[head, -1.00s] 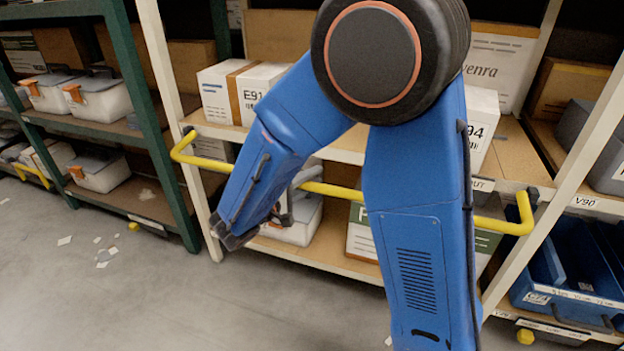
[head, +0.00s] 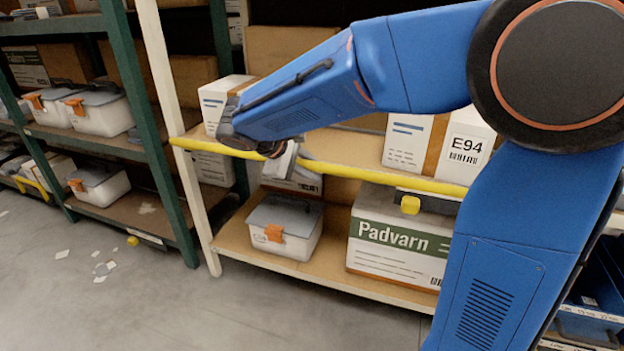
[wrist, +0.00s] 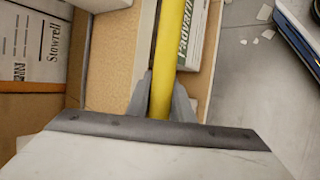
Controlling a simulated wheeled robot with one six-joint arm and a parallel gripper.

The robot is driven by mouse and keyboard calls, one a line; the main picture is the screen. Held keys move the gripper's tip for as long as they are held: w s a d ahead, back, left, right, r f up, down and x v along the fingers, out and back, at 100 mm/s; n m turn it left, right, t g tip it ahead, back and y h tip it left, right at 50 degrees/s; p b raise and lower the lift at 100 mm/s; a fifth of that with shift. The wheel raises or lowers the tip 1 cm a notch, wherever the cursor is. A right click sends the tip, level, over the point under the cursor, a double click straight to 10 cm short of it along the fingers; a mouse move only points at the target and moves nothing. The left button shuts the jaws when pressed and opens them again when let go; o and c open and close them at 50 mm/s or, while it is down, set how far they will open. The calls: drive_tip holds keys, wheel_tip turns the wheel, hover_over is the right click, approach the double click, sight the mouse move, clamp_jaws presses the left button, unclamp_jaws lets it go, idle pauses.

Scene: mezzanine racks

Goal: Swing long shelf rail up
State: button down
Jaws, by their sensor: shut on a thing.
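The long yellow shelf rail (head: 370,176) runs across the front of the white-posted rack, about level with the edge of its middle shelf. Its left end is at the left post; its right end is hidden behind my arm. My gripper (head: 281,160) is shut on the rail left of its middle. In the wrist view, the grey fingers of my gripper (wrist: 163,88) sit on both sides of the rail (wrist: 171,45), which runs away between them.
A clear bin with an orange latch (head: 284,228) and a Padvarn box (head: 398,245) stand on the lower shelf. An E94 box (head: 462,148) stands above. The floor at the left (head: 90,310) is open, with scraps.

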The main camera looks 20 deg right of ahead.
drive_tip(key=w+d+r+n+g+y, duration=0.1)
drive_tip(key=w+d+r+g+y, duration=0.3)
drive_tip(key=w+g, duration=0.1)
drive_tip(key=shift+w+n+g+y, duration=0.25)
drive_tip(key=shift+n+g+y, duration=0.05)
idle(0.4)
idle(0.4)
drive_tip(key=c, duration=1.6)
unclamp_jaws()
drive_tip(key=shift+d, duration=0.1)
drive_tip(key=shift+o, duration=0.2)
drive_tip(key=v, duration=1.7)
drive_tip(key=shift+r, duration=0.15)
